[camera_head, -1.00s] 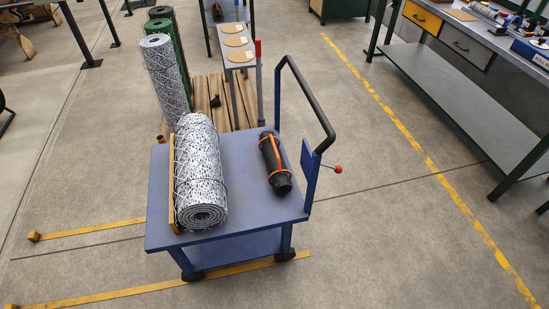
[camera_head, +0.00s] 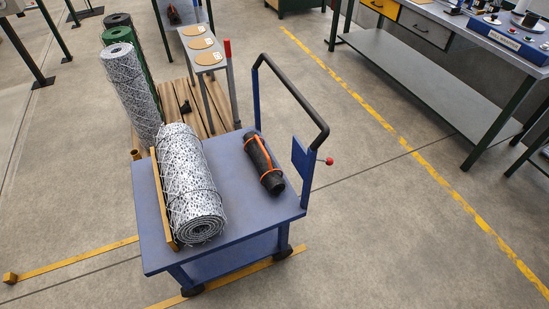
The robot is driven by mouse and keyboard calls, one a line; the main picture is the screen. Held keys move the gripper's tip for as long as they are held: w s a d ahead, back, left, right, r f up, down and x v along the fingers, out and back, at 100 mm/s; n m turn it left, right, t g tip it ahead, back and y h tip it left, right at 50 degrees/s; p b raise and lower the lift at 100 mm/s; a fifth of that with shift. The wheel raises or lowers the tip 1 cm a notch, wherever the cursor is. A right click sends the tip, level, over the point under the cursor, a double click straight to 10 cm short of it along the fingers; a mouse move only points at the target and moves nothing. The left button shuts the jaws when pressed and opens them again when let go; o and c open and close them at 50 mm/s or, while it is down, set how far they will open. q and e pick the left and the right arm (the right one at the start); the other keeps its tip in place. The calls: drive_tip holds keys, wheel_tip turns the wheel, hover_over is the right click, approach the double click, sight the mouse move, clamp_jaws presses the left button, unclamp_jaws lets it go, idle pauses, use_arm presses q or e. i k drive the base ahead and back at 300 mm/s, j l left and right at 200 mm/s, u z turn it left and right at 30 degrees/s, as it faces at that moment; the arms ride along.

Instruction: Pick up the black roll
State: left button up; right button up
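The black roll (camera_head: 264,163) lies on the right part of the blue cart's top (camera_head: 241,206). It is dark, with orange straps around it, and its near end faces me. A larger grey chain-link mesh roll (camera_head: 187,184) lies to its left on the same cart, with bare blue surface between them. Neither of my grippers is in view.
The cart's black handle (camera_head: 296,89) rises on its right side, with a red-knobbed lever (camera_head: 328,161) there. Upright rolls, one grey (camera_head: 131,92) and one green (camera_head: 123,36), stand behind. A workbench (camera_head: 438,94) is at right. Floor is clear in front and right.

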sight(273, 182)
drive_tip(key=j+z, duration=0.55)
drive_tip(key=j, duration=0.3)
drive_tip(key=k+j+z, duration=0.15)
drive_tip(key=j+z, duration=0.15)
drive_tip(key=k+j+z, duration=0.15)
drive_tip(key=j+z, duration=0.15)
drive_tip(key=j, duration=0.15)
